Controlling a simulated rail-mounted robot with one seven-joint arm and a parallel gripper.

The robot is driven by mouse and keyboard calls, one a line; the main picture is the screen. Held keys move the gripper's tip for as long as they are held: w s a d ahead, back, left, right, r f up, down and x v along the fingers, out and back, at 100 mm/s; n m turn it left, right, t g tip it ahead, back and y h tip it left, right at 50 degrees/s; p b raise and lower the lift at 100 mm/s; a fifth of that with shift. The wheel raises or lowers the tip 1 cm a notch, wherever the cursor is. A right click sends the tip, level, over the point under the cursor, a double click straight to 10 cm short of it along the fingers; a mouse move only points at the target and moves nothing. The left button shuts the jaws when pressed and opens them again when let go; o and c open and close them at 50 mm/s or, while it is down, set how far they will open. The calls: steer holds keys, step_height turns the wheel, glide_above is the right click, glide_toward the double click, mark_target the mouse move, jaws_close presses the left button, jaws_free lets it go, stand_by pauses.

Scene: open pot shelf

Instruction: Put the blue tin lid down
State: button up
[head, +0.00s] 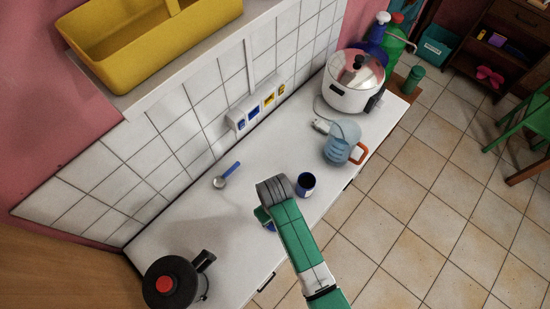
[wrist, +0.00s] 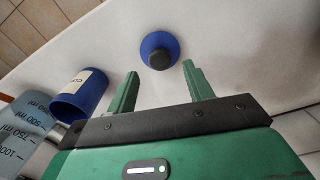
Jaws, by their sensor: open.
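The blue tin lid (wrist: 157,41) with its dark knob (wrist: 159,60) shows in the wrist view, just beyond my fingertips. It appears to lie on the white counter, knob up, and the fingers do not touch it. My gripper (wrist: 161,70) is open and empty, its two green fingers apart on either side of the knob. In the head view my gripper (head: 263,216) is mostly hidden behind my arm, with a bit of blue showing beside it. The open blue tin (head: 306,184) stands right of my gripper; it also shows at the left of the wrist view (wrist: 80,95).
A clear blue measuring jug (head: 341,143) with an orange handle stands beyond the tin. A white cooker (head: 354,82) is at the far end, a black kettle (head: 175,283) at the near end. A blue-handled spoon (head: 227,175) lies near the wall. The counter (head: 205,215) left of my gripper is clear.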

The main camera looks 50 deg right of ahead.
step_height(320, 180, up, 7)
stand_by(0.7)
